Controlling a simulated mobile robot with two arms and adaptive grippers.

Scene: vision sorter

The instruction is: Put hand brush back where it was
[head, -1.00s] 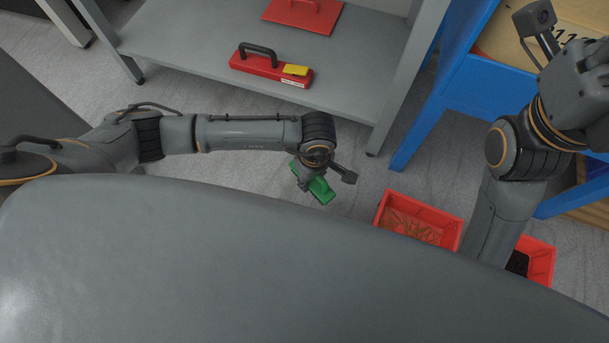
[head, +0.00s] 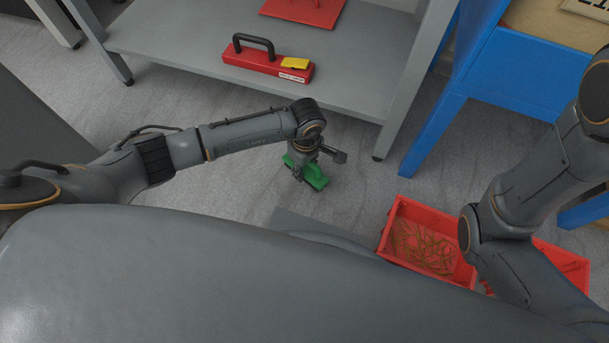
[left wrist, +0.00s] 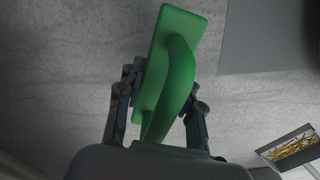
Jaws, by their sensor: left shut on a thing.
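The green hand brush (head: 314,176) is held in my left gripper (head: 305,172), above the grey floor and in front of the grey shelf. In the left wrist view the brush (left wrist: 178,75) stands between the two fingers of the left gripper (left wrist: 165,105), which are shut on it. Its arched green handle faces the camera. Its bristles cannot be seen. My right arm shows at the right of the head view, but its gripper is out of the picture.
A grey shelf (head: 200,45) bears a red tool with a black handle (head: 262,65) and a red plate (head: 310,10). A red bin (head: 390,235) with brownish pieces stands on the floor, another red bin (head: 570,262) beside it. A blue frame (head: 440,125) stands at right.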

